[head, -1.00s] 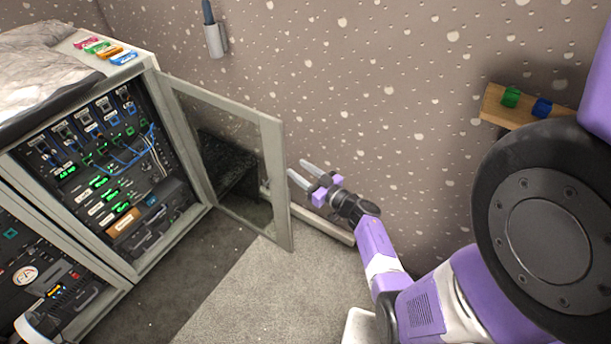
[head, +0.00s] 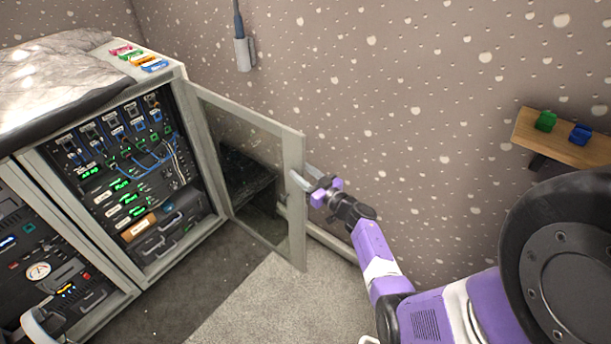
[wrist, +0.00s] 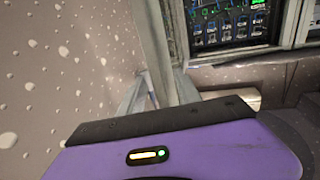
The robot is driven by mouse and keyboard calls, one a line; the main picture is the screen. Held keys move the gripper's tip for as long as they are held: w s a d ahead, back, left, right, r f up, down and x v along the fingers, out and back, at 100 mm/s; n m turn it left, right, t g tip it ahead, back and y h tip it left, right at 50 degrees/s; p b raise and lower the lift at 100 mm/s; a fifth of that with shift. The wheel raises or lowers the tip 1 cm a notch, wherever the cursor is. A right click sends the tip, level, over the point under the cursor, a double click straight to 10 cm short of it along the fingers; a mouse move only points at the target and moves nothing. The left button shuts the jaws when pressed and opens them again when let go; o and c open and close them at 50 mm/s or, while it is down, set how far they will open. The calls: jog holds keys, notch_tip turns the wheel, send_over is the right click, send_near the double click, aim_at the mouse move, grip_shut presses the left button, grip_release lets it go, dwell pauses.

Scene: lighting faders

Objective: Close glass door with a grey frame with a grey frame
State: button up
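The glass door with a grey frame (head: 294,215) stands swung out from the right side of the equipment cabinet (head: 178,72), its outer edge facing right. My gripper (head: 303,178) is at the upper part of that edge in the head view, and its purple and black wrist lies to the right of the door. The fingers look spread, with one in front of the frame. Whether they touch it, and where the far finger lies, I cannot tell. In the wrist view the door's grey frame (wrist: 158,45) runs down close to the fingers, partly hidden by my purple gripper housing.
The open cabinet bay holds lit panels and blue cables (head: 150,155). A second cabinet section (head: 50,255) stands at left. A wooden shelf (head: 565,145) with green and blue clips is on the right wall. Carpet floor (head: 265,305) is clear before the door.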

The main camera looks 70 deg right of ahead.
grip_shut()
jog(key=w+a+m+g+h+b, duration=0.1)
jog(key=w+a+h, duration=0.1)
jog(key=a, duration=0.5)
jog(key=shift+w+b, duration=0.2)
jog(key=shift+b, duration=0.2)
dwell(0.3)
jog(key=shift+a+m, duration=0.1)
jog(key=shift+m, duration=0.2)
jog(key=w+a+m+g+h+b, duration=0.1)
jog(key=w+a+b, duration=0.2)
jog(key=b, duration=0.9)
jog(key=shift+a, duration=1.25)
